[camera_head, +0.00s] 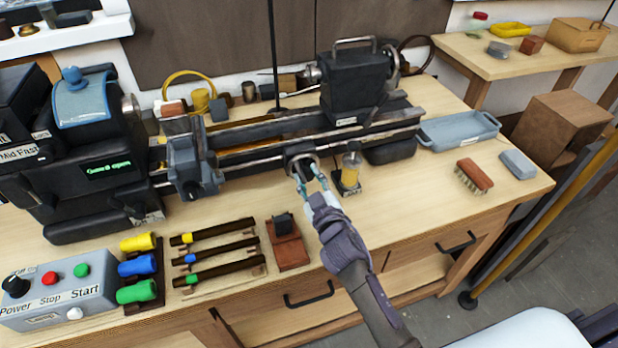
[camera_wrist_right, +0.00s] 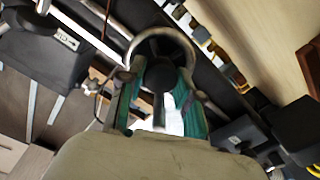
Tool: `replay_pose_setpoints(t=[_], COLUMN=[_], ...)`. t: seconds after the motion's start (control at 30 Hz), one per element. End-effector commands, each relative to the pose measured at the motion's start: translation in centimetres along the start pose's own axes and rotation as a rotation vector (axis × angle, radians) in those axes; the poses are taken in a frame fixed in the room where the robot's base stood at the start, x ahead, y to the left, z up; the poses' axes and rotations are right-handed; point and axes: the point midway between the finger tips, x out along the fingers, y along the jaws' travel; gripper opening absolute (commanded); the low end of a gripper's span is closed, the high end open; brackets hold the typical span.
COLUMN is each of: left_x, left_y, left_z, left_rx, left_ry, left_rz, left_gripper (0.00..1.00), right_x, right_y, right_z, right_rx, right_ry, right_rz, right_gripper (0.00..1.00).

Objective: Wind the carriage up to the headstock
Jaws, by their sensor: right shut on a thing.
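A dark lathe stands along the table. Its headstock (camera_head: 95,140), with a blue hinged cover and a green display, is at the left. The blue-grey carriage (camera_head: 190,165) sits on the rails just right of the headstock, with a narrow gap that I cannot judge exactly. A round metal handwheel (camera_head: 301,156) is on the front of the bed, right of the carriage. My right gripper (camera_head: 308,182) is shut on the handwheel from the front. In the right wrist view the handwheel's ring (camera_wrist_right: 160,37) arches beyond the green-padded fingers. My left gripper is out of view.
The tailstock (camera_head: 354,85) stands on the bed's right part. A yellow-topped oiler (camera_head: 350,172) stands close right of my right gripper. A control box (camera_head: 60,292), coloured handles (camera_head: 137,267) and a red-brown block (camera_head: 288,250) lie in front. A grey tray (camera_head: 458,130) and brush (camera_head: 474,177) are at right.

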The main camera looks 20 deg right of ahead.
Motion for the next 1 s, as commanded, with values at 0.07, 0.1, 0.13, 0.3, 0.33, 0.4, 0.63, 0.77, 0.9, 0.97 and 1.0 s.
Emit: replay_pose_setpoints(t=[0.07, 0.1, 0.13, 0.3, 0.33, 0.4, 0.63, 0.77, 0.9, 0.97, 1.0], left_x=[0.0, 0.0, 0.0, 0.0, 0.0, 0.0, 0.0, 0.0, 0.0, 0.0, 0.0], left_y=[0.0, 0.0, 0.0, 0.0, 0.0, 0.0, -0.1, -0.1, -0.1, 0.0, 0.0], left_z=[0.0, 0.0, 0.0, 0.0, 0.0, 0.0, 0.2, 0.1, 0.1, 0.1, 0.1], left_rx=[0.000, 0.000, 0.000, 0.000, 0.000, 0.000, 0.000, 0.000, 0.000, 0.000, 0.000], left_ry=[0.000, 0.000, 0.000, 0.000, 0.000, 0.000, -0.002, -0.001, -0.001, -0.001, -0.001], left_rz=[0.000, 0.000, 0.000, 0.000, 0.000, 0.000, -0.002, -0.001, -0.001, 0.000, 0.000], left_gripper=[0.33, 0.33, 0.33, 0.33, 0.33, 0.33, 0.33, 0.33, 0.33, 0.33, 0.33], right_x=[0.0, 0.0, 0.0, 0.0, 0.0, 0.0, -0.1, -1.2, -3.9, -5.2, -6.1], right_y=[0.0, 0.0, 0.0, 0.0, 0.0, 0.0, 0.0, -0.1, -0.1, -0.1, -0.1], right_z=[0.0, 0.0, 0.0, 0.0, 0.0, 0.0, 0.0, 0.1, 0.1, 0.2, 0.1], right_rx=[0.000, 0.000, 0.000, 0.001, 0.001, 0.002, 0.002, 0.004, 0.003, 0.004, 0.004], right_ry=[0.000, 0.000, 0.000, 0.000, 0.000, 0.000, 0.000, -0.002, -0.003, -0.004, -0.004], right_rz=[-0.001, -0.001, -0.001, -0.001, -0.001, -0.001, 0.000, -0.002, -0.001, -0.002, -0.001], right_gripper=[0.00, 0.00, 0.00, 0.56, 0.59, 0.59, 0.59, 0.59, 0.59, 0.59, 0.59])
